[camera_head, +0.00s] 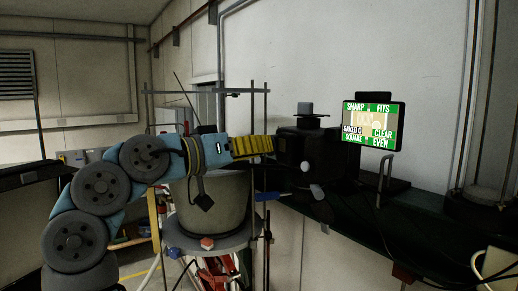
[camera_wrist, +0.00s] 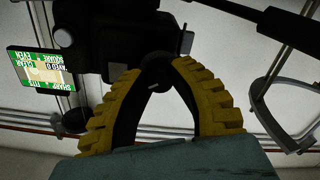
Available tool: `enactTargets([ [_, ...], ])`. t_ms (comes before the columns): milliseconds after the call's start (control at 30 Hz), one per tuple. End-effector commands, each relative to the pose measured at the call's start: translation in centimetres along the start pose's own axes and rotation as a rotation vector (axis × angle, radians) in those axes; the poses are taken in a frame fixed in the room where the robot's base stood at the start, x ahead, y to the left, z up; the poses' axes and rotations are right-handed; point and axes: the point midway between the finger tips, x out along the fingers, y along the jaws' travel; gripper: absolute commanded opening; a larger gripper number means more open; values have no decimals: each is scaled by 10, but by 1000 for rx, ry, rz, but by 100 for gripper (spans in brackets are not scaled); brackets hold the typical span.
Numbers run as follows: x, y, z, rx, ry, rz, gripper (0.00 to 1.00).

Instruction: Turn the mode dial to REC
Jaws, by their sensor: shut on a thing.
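The mode dial (camera_wrist: 157,70) seems to be the dark round knob on the side of a black camera body (camera_head: 303,146). My gripper (camera_wrist: 158,68), with yellow ribbed fingers, is shut on it, one fingertip on each side. In the head view my gripper (camera_head: 270,145) reaches from the left to the camera's left side, and the dial is hidden there. No dial markings or REC label can be read. A monitor (camera_head: 373,124) right of the camera reads SHARP, FITS, SAVED 0, CLEAR, SQUARE and EVEN; it also shows in the wrist view (camera_wrist: 38,70).
The camera stands over a dark shelf (camera_head: 350,215) along the wall. A large grey tank (camera_head: 213,205) stands below my arm. A small lever with a pale knob (camera_head: 317,191) sticks out below the camera. A cream mug (camera_head: 492,264) is at lower right.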

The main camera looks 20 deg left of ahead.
Motion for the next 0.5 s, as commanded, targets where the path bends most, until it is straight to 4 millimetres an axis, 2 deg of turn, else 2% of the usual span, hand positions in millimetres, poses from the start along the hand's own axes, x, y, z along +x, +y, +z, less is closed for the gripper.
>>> enactTargets([
  [500,0,0,0,124,0,0,0],
])
